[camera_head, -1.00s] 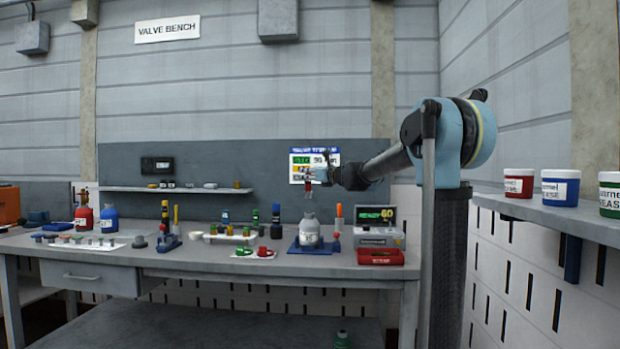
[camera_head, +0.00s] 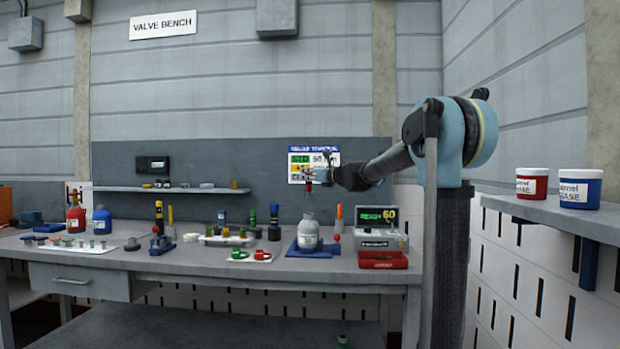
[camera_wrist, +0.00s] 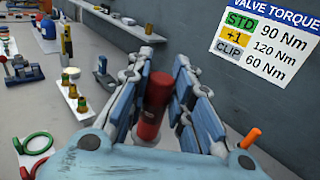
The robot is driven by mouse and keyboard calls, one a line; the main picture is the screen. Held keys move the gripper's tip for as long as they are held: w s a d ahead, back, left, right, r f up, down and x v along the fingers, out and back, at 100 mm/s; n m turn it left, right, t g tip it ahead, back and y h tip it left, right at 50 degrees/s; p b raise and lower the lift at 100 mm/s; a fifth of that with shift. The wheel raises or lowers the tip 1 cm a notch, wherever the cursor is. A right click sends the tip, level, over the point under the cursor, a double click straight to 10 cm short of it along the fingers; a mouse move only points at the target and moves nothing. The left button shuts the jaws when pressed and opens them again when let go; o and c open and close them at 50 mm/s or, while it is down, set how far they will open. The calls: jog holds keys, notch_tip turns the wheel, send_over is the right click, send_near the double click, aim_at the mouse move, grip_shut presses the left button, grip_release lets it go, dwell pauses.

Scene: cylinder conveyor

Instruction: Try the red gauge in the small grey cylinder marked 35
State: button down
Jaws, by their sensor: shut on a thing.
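My gripper (camera_head: 308,177) is above the bench, in front of the torque sign. It is shut on the red gauge (camera_wrist: 153,104), which stands between the fingers in the wrist view. In the head view the red gauge (camera_head: 308,187) shows small under the fingers. A small grey cylinder (camera_head: 308,228) with a white label stands upright in a blue holder (camera_head: 331,251) on the bench. The gauge is above the cylinder and apart from it.
A tester with a green READY display (camera_head: 378,216) and a red tray (camera_head: 383,260) stand right of the holder. An orange-handled tool (camera_head: 339,219) stands behind it. Red and green rings (camera_head: 262,255) lie to the left. A torque sign (camera_wrist: 268,40) hangs behind.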

aim_at(311, 190)
jog(key=shift+s+f, duration=0.1)
jog(key=shift+f, duration=2.85)
jog(key=shift+f, duration=0.3)
jog(key=shift+r, duration=0.35)
dwell(0.3)
jog(key=shift+f, duration=0.35)
dwell(1.2)
jog(key=shift+r, duration=2.6)
